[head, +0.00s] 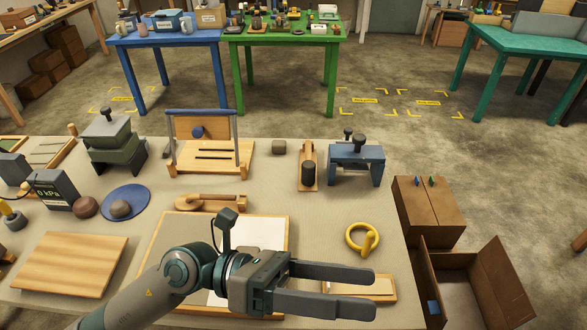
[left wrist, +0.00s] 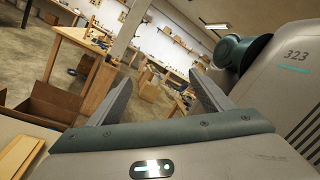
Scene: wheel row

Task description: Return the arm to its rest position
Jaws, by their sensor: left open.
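My left arm comes in from the lower left of the head view. My left gripper (head: 372,292) is open and empty, its two fingers pointing right above the near part of the table (head: 350,205). It hangs over the edge of a framed board and partly covers a wooden tray (head: 378,288). In the left wrist view the two fingers (left wrist: 160,100) stand wide apart with nothing between them, and the room lies beyond. My right gripper is not in view.
A yellow ring with a handle (head: 362,240) lies just beyond the gripper. A wooden board (head: 70,264) lies at left. A blue stand (head: 356,165) and a wooden frame (head: 210,158) stand farther back. Cardboard boxes (head: 428,205) stand right of the table.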

